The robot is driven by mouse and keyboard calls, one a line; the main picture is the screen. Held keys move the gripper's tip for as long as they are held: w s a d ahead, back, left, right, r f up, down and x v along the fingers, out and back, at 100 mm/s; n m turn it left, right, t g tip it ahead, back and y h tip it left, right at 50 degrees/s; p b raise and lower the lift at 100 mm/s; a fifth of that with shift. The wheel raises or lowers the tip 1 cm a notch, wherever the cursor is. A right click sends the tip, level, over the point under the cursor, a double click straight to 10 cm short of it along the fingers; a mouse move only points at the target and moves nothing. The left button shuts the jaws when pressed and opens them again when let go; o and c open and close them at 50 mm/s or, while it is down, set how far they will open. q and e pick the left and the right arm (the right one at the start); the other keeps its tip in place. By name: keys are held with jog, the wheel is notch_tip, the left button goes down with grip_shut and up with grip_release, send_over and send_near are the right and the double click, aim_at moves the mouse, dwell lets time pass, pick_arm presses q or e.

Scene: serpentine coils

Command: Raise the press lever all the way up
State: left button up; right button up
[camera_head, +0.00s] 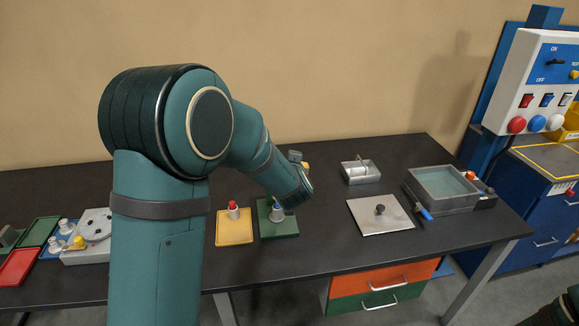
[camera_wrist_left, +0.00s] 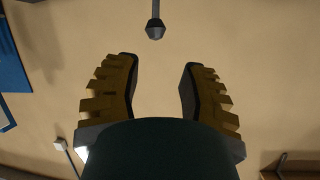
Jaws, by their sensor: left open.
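In the head view a green base plate (camera_head: 283,229) stands on the bench with a small white-and-blue part on it. My left forearm and wrist cover most of what stands above this plate, so the press body is hidden there. My left gripper (camera_head: 304,165) is mostly hidden behind its wrist; only a bit of grey and yellow shows. In the left wrist view its two yellow-brown fingers (camera_wrist_left: 158,66) are apart with nothing between them. A dark rod with a faceted knob (camera_wrist_left: 155,29), seemingly the press lever, hangs just beyond the fingertips, roughly centred and not touching them.
A yellow tray (camera_head: 234,239) with a red-capped bottle stands left of the plate. To the right are a small metal box (camera_head: 361,179), a grey plate with a knob (camera_head: 376,220) and a grey basin (camera_head: 440,205). A switch panel (camera_head: 535,95) stands far right.

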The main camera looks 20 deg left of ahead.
pick_arm(q)
jog(key=shift+s+d+f+n+b, duration=0.1)
jog(key=shift+f+n+b, duration=0.3)
jog(key=c, duration=0.5)
jog(key=f+n+b, duration=0.1)
jog(key=n+b, duration=0.1)
jog(key=d+f+n+t+b, duration=0.1)
jog(key=n+b, duration=0.1)
jog(key=s+f+n+y+b, duration=0.1)
jog(key=n, duration=0.1)
jog(key=shift+d+f+b, duration=0.15)
jog(key=shift+d+b, duration=0.2)
jog(key=shift+b, duration=0.05)
grip_shut()
jog(key=s+d+f+n+t+y+b, duration=0.25)
jog(key=s+n+y+b, duration=0.2)
jog(key=n+b, duration=0.8)
jog(key=w+a+r+n+p, duration=0.2)
jog(key=w+a, duration=0.5)
jog(key=w, duration=0.4)
jog(key=shift+w+n+h+p, duration=0.2)
jog(key=shift+n+h+p, duration=0.2)
jog(key=shift+p, duration=0.25)
pick_arm(e)
notch_tip(320, 180, down, 17)
jog(key=s, duration=0.1)
jog(key=shift+s+a+g, duration=0.3)
jog(key=shift+s+a, duration=0.05)
jog(key=shift+s, duration=0.05)
